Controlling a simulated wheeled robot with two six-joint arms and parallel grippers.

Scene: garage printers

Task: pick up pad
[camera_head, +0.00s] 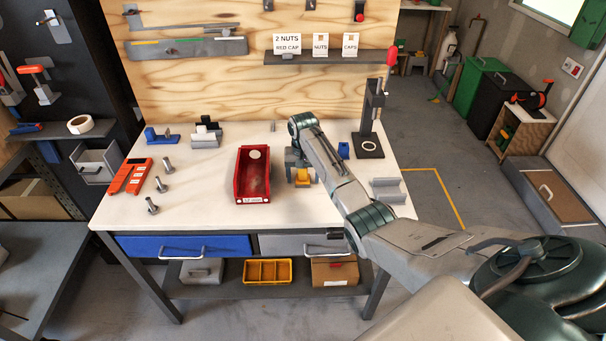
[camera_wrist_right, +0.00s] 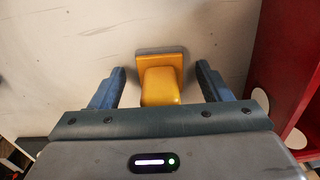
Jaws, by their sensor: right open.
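The pad is a small yellow-orange block with a wider flat base (camera_wrist_right: 160,80), standing on the white worktop between my right gripper's fingers in the right wrist view. It also shows as a yellow piece (camera_head: 303,177) below the gripper in the head view. My right gripper (camera_wrist_right: 160,88) is open, with one finger on each side of the pad and a gap visible on both sides. In the head view the right gripper (camera_head: 300,165) points down at the table, just right of the red bin. My left gripper is not in view.
A red bin (camera_head: 241,192) stands close beside the right gripper. A black press stand (camera_head: 368,147) and a small blue piece (camera_head: 344,150) are to the right. Several bolts (camera_head: 162,184) and an orange device (camera_head: 130,176) lie left. The worktop's front middle is clear.

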